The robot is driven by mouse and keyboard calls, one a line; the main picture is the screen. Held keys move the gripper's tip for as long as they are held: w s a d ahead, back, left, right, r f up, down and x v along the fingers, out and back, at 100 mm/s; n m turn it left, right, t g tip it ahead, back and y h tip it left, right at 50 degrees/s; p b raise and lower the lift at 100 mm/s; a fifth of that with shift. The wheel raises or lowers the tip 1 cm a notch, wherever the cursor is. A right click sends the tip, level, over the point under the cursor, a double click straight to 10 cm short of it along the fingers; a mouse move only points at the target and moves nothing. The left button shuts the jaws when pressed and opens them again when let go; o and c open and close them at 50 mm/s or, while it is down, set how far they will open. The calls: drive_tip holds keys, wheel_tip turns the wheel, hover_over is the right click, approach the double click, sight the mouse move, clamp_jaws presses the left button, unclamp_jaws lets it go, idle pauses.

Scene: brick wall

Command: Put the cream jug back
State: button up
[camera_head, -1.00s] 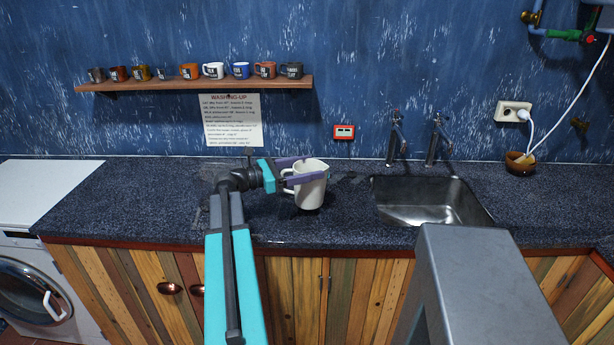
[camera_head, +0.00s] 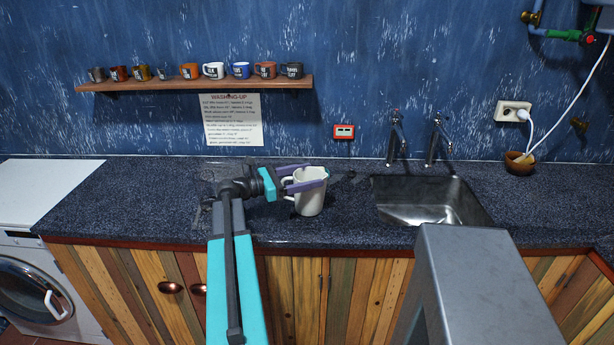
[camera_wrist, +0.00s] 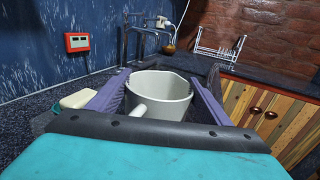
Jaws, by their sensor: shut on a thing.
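The cream jug (camera_head: 311,198) is a white vessel with a handle on its left side, upright at the counter left of the sink. In the wrist view the jug (camera_wrist: 160,92) sits between my two purple fingers, its open rim and handle facing me. My gripper (camera_head: 306,181) is shut on the jug from the left, one finger on the far side and one across the near side. The jug's base is at or very near the counter top; I cannot tell whether it touches.
The metal sink (camera_head: 432,217) with two taps lies to the right. A shelf (camera_head: 195,84) of several mugs hangs on the blue wall above a washing-up notice (camera_head: 233,121). A pale block (camera_wrist: 80,98) shows left of my fingers in the wrist view. The counter's left part (camera_head: 110,205) is clear.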

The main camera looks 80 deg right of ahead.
drive_tip(key=shift+f, duration=0.2)
idle(0.3)
drive_tip(key=o, duration=1.8)
drive_tip(key=shift+c, duration=0.2)
drive_tip(key=shift+r, duration=0.15)
drive_tip(key=b+v, duration=0.2)
drive_tip(key=v, duration=1)
